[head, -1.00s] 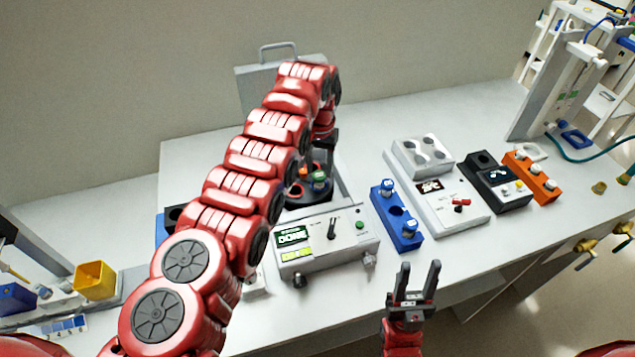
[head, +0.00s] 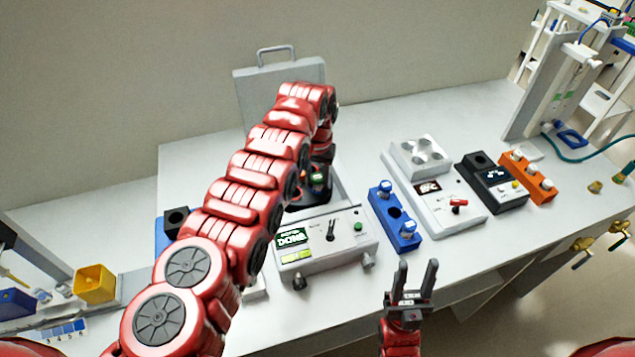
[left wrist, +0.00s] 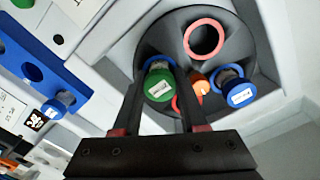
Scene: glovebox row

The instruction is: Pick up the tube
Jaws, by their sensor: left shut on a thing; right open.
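The centrifuge (head: 328,238) stands open with its lid (head: 275,92) raised behind. A tube with a green cap (left wrist: 159,83) sits in the dark rotor (left wrist: 240,45); the green cap also shows in the head view (head: 318,177). A tube with a blue cap (left wrist: 234,92) sits in another rotor hole. My left gripper (left wrist: 160,98) is shut on the green-capped tube from above, a finger on each side. The tube's lower part is hidden in the rotor. My right gripper (head: 414,275) is open and empty in front of the bench edge.
A blue rack (head: 393,215) with blue-capped tubes stands right of the centrifuge. Further right are a white device (head: 435,190), a black device (head: 490,185) and an orange rack (head: 530,178). A yellow bin (head: 94,284) is at far left.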

